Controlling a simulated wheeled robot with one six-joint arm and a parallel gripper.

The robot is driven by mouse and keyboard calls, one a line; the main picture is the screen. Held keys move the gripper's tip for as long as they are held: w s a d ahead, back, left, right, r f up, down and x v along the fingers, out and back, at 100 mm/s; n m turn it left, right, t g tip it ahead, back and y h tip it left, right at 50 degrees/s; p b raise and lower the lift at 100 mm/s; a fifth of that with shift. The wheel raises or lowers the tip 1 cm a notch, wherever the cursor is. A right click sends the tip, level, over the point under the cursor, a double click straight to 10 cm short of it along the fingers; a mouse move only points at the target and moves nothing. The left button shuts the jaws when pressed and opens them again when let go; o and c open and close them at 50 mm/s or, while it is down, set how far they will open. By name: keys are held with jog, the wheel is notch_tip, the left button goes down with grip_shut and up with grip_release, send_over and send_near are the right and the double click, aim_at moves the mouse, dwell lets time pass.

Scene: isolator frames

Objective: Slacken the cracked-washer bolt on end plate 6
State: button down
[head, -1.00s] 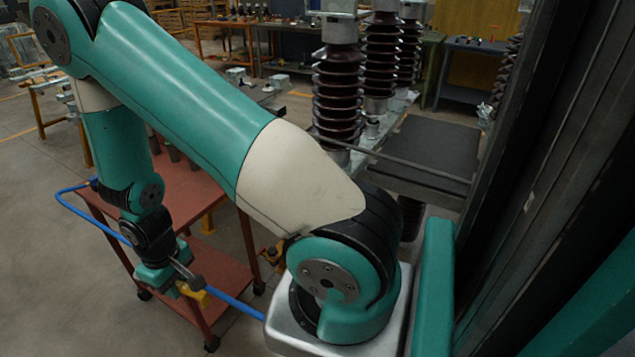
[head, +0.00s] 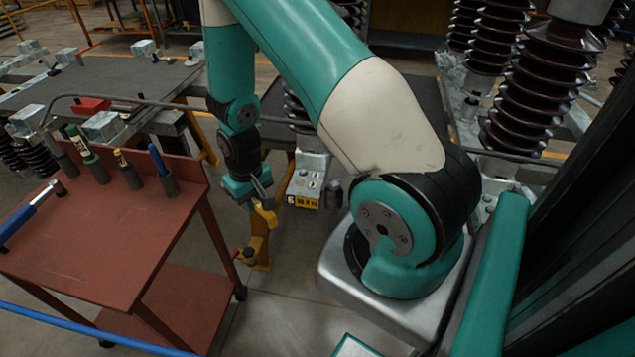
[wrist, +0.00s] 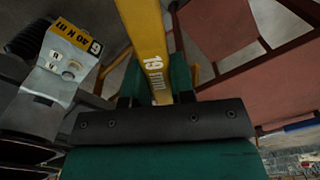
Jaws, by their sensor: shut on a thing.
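My gripper (head: 262,190) hangs at the end of the downward arm, left of the end plate, and is shut on a yellow wrench (head: 268,214). In the wrist view the wrench (wrist: 150,45) reads 19 mm and runs up out of the frame between the fingers, so its far end is hidden there. The grey end plate (head: 311,163) carries a yellow label (head: 303,200) with a 6. The end plate also shows in the wrist view (wrist: 45,88), with the label (wrist: 72,38) reading 40 N m and small bolt heads (wrist: 68,72). The wrench is apart from them. I cannot tell which washer is cracked.
A red cart (head: 105,240) stands at the left, with tools upright in holders and a blue-handled tool (head: 30,215). Brown ribbed insulators (head: 545,85) stand at the right. A dark bench (head: 100,85) is behind the cart. Bare floor (head: 275,320) shows between cart and base.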

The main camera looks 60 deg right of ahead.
jog(key=s+d+f+m+b, duration=0.2)
jog(key=s+d+f+b, duration=0.1)
jog(key=d, duration=0.4)
jog(key=s+d+f+m+b, duration=0.3)
jog(key=d+f, duration=0.1)
jog(key=d, duration=0.3)
jog(key=shift+s+d, duration=0.15)
jog(key=shift+f+b, duration=0.8)
jog(key=shift+f, duration=0.4)
dwell(0.7)
jog(key=s+d+n, duration=0.1)
jog(key=d+n, duration=1)
jog(key=shift+s+d+n+p, duration=0.25)
jog(key=shift+s+n+p, duration=0.05)
jog(key=shift+p, duration=0.1)
